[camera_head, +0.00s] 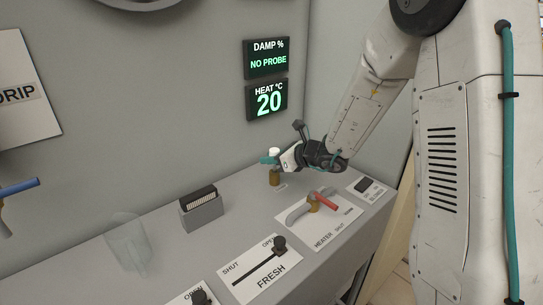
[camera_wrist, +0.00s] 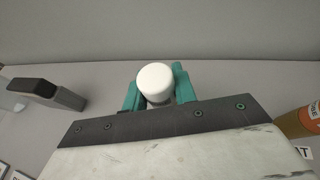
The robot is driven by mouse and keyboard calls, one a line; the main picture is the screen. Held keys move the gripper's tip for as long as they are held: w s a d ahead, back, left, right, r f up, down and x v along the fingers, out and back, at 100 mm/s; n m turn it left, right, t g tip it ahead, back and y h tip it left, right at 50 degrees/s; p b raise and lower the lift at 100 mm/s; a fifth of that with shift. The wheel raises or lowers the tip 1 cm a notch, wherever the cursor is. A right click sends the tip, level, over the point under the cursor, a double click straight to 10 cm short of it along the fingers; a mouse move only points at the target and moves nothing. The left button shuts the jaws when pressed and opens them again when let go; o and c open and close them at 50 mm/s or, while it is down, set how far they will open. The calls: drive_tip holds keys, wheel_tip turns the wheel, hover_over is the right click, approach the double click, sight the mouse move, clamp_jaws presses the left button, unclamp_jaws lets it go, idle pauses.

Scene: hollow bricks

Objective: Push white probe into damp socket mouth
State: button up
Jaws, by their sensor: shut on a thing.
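The white probe (camera_wrist: 156,79) shows as a round white cap between the teal fingers of my gripper (camera_wrist: 158,95); its lower part is hidden in the wrist view. My gripper (camera_head: 272,160) is shut on it above the counter, and the white cap also shows in the head view (camera_head: 274,152). A small brass cylinder (camera_head: 274,178) stands on the counter just below the fingers, probably the damp socket; its mouth is hidden. I cannot tell whether the probe touches it. The damp display (camera_head: 267,59) reads NO PROBE.
A grey block with a dark top (camera_head: 202,209) and a clear vessel (camera_head: 127,240) stand to the left. The heater panel (camera_head: 318,219) has a red handle and curved spout. A slider panel (camera_head: 261,268) lies in front. An orange-brown cylinder (camera_wrist: 296,122) is at the wrist view's right edge.

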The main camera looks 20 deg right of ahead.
sight(272, 171)
drive_tip(key=shift+f, duration=1.6)
drive_tip(key=o, duration=1)
drive_tip(key=shift+o, duration=0.2)
drive_tip(key=v, duration=0.8)
drive_tip(key=shift+w, duration=0.1)
